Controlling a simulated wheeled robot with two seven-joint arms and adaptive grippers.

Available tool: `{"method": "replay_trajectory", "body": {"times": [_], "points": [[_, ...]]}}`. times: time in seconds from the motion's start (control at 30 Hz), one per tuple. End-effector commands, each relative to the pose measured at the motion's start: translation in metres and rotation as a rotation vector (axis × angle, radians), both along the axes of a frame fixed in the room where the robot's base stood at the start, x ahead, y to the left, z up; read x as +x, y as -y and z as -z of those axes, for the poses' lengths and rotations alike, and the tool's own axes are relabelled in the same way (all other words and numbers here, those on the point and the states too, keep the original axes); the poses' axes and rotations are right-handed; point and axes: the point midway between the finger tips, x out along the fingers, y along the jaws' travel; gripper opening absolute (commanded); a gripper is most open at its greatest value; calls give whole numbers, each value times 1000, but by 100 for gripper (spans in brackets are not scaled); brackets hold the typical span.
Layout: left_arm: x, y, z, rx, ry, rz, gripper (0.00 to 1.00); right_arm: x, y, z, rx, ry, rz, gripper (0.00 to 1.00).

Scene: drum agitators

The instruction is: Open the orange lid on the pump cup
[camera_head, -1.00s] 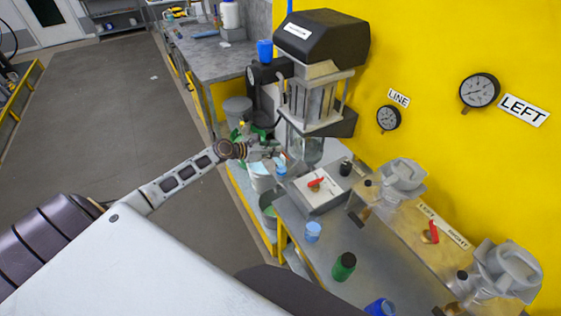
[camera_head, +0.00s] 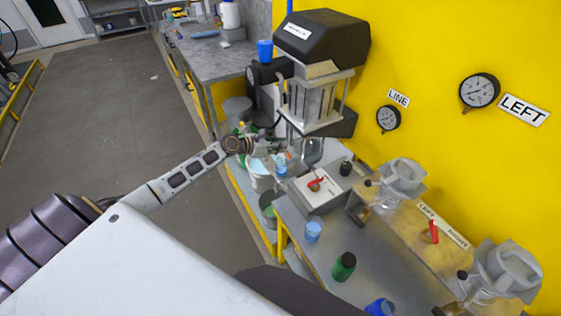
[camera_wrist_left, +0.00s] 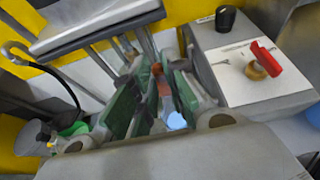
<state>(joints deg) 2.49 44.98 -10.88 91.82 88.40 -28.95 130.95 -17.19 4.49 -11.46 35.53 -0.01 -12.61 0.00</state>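My left gripper (camera_head: 277,152) is in front of the pump machine, beside the clear pump cup (camera_head: 312,150) under its dark head. In the left wrist view, the green-padded fingers of that gripper (camera_wrist_left: 158,98) are apart. A small orange-brown part (camera_wrist_left: 163,84), which looks like the orange lid, shows between them. I cannot tell whether the pads touch it. The gripper hides part of the cup area in the head view, where the lid cannot be made out. My right gripper is not in view.
A grey box with a red-handled valve (camera_head: 316,186) stands just right of the gripper. A light-blue cup (camera_head: 313,232), a green-black bottle (camera_head: 344,267) and a blue cup (camera_head: 380,307) stand on the bench. The grey floor at left is clear.

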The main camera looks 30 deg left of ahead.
Motion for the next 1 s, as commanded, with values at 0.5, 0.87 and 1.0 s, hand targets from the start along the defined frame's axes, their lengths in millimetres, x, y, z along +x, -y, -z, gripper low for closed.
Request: {"method": "replay_trajectory", "body": {"times": [0.5, 0.87, 1.0], "points": [[23, 14, -2, -2, 1, 1, 11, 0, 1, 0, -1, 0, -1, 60], [24, 15, -2, -1, -1, 1, 11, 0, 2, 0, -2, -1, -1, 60], [27, 16, -2, -2, 0, 1, 11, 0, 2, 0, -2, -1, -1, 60]]}}
